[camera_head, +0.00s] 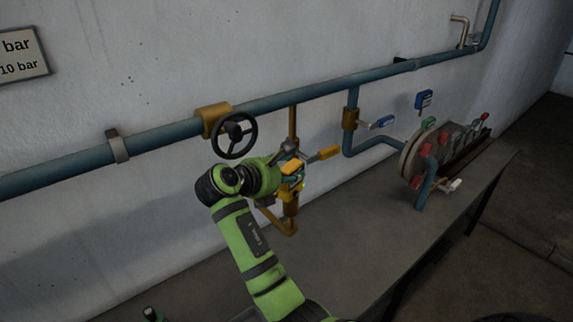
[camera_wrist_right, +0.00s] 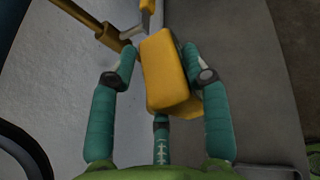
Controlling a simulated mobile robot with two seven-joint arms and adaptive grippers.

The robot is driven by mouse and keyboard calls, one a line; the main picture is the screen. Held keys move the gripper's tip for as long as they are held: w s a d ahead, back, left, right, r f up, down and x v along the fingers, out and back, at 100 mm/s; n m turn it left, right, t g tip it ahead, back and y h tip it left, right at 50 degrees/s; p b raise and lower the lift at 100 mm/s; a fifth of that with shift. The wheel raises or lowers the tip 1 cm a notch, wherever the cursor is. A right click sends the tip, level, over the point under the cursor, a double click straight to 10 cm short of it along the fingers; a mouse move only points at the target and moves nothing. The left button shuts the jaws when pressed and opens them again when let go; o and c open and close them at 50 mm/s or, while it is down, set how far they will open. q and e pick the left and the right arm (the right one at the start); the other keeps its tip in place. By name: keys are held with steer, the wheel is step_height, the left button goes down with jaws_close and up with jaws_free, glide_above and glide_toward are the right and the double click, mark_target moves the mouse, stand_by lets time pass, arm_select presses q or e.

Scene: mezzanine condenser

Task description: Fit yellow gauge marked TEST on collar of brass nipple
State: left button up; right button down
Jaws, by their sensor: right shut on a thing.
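My right gripper (camera_head: 298,178) is at the brass pipework below the blue pipe in the head view. In the right wrist view its teal fingers (camera_wrist_right: 163,80) are shut on a yellow block-shaped body (camera_wrist_right: 168,70), which I take for the yellow gauge. No TEST marking is readable. A patch of the gauge (camera_head: 292,167) shows in the head view. Brass pipework (camera_head: 291,207) stands just below and behind the gripper, and a brass piece (camera_wrist_right: 108,36) shows beyond the fingers. I cannot single out the nipple's collar or tell whether the gauge touches it. My left gripper is not in view.
A black handwheel (camera_head: 235,135) is close to my right wrist. A yellow lever (camera_head: 329,152) sticks out right of the gripper. The blue pipe (camera_head: 300,94) runs along the wall. A flanged unit with red parts (camera_head: 416,180) stands on the bench (camera_head: 345,235), whose front middle is clear.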

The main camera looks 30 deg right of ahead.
mark_target(280, 190)
steer(key=shift+f, duration=0.15)
steer(key=shift+p, duration=0.4)
stand_by(0.5)
steer(key=shift+f, duration=2.3)
stand_by(0.7)
steer(key=c, duration=0.5)
jaws_free()
steer(key=shift+a, duration=0.15)
steer(key=v, duration=1.1)
steer(key=shift+s+a+r, duration=0.15)
steer(key=shift+s+a, duration=0.05)
steer(key=shift+a, duration=0.15)
steer(key=shift+a, duration=0.1)
